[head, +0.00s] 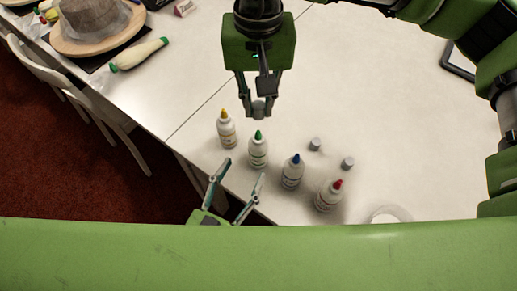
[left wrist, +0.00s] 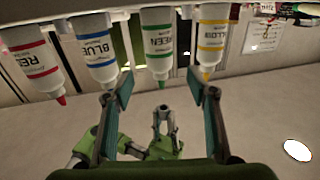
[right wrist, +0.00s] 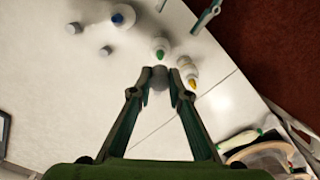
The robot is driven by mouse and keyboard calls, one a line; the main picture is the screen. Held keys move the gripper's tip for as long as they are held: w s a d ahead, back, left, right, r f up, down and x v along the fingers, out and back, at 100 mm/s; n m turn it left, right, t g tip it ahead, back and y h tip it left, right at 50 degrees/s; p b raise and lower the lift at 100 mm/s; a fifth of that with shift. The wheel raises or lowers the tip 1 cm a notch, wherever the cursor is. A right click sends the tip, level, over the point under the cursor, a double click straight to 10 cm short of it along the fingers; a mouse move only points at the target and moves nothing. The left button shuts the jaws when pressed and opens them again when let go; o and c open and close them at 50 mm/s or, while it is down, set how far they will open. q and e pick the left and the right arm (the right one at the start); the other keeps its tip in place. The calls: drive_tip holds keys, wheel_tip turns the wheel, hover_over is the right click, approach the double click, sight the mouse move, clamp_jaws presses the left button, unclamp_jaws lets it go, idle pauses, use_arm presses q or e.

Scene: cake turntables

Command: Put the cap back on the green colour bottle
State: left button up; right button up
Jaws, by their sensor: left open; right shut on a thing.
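The green colour bottle (head: 258,152) stands upright on the table, white with a bare green tip, between the yellow and blue bottles. It also shows in the left wrist view (left wrist: 158,45) and the right wrist view (right wrist: 160,47). My left gripper (head: 244,171) is open on the near side of the green bottle, its fingers pointing towards it and not closed on it. My right gripper (head: 258,104) is shut on a small grey cap (right wrist: 159,78), held beyond the green bottle and apart from its tip.
The yellow bottle (head: 226,129), blue bottle (head: 292,172) and red bottle (head: 328,196) stand close by in a row. Two loose grey caps (head: 315,144) (head: 347,163) lie on the table to the right. A turntable (head: 75,42) stands far left. Table behind the caps is clear.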

sight(254, 153)
use_arm(q)
drive_tip(key=x, duration=0.9)
use_arm(e)
drive_tip(key=shift+s, duration=0.1)
use_arm(q)
clamp_jaws()
use_arm(e)
drive_tip(key=shift+f, duration=2.45)
